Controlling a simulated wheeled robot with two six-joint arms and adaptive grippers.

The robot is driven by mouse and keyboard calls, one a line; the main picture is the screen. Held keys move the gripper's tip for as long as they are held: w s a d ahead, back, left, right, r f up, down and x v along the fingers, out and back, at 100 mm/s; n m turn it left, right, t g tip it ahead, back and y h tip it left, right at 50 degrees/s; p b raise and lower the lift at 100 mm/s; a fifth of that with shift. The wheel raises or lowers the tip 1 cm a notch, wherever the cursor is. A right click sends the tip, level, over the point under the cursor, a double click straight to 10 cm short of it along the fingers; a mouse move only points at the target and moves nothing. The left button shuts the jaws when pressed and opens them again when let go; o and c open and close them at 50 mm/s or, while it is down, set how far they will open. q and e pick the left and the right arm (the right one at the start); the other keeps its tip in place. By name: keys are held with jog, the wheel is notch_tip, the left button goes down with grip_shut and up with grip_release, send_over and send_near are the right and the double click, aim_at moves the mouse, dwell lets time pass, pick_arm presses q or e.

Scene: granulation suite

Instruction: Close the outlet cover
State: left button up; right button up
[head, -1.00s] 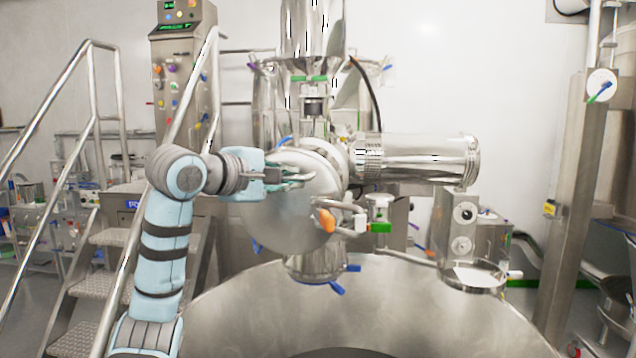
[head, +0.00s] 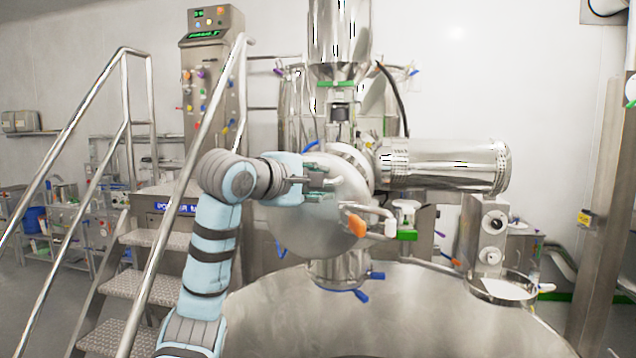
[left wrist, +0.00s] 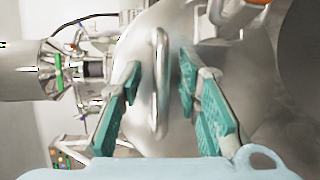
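The outlet cover (head: 335,222) is a round, domed steel disc in front of the outlet ring (head: 352,163) of the steel machine. It faces left towards my arm; whether it touches the ring is unclear. In the left wrist view the cover (left wrist: 195,75) fills the middle, with an upright bar handle (left wrist: 159,85) on it. My left gripper (head: 322,183) is at the cover's upper face. In the left wrist view its green-padded fingers (left wrist: 165,95) are spread on either side of the handle, with gaps to it. My right gripper is not in view.
An orange-knobbed clamp (head: 355,223) is beside the cover's right edge. A horizontal steel cylinder (head: 445,166) extends right. Steps with handrails (head: 140,240) stand left of my arm.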

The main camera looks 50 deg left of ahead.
pick_arm(q)
jog(key=v, duration=1.2)
